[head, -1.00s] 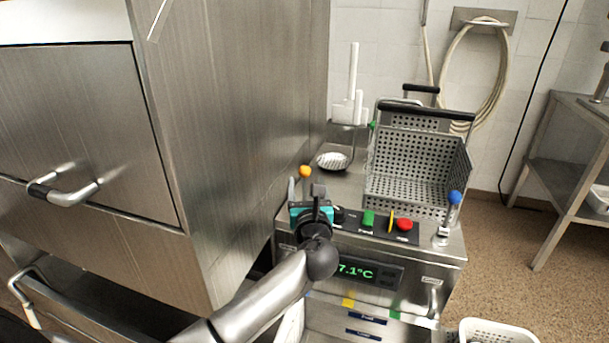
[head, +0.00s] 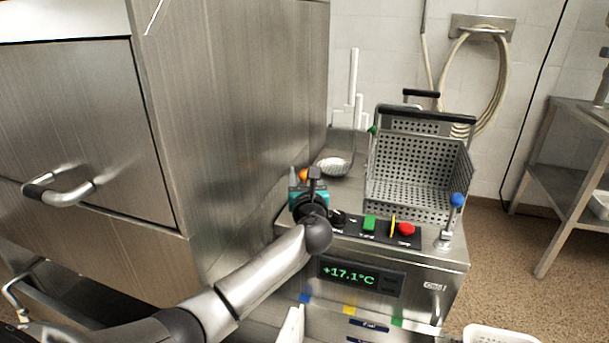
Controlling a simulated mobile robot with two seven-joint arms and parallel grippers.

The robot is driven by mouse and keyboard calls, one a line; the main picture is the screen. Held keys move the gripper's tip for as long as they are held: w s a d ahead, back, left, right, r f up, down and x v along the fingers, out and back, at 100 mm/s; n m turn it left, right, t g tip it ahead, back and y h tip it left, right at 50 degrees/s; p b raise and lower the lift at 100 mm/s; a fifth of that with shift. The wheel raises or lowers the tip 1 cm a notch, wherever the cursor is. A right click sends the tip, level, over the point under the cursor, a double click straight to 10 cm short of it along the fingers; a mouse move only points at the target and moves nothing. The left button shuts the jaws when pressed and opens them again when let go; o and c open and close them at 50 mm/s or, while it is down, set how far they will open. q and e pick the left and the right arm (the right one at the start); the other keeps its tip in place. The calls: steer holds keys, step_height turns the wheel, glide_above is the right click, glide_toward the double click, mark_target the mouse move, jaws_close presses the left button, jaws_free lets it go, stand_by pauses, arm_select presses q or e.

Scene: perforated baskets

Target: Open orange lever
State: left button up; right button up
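The orange lever shows as an orange ball knob (head: 304,174) at the back left of the steel fryer-like unit (head: 446,270). My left gripper (head: 308,180) is right in front of the knob and covers the lever's lower part. Its grey fingers stand apart, one on the left and one on the right, with the teal body below them. The knob shows between the fingers, but I cannot tell whether they touch the lever. My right gripper is not in view.
A blue-knobbed lever (head: 456,200) stands at the unit's right. A green button (head: 369,223) and a red button (head: 406,229) sit on the front panel. A perforated basket (head: 420,165) and a strainer (head: 333,166) are behind. A large steel cabinet (head: 230,120) stands close on the left.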

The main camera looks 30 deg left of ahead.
arm_select(q)
jaws_close()
stand_by(1.1)
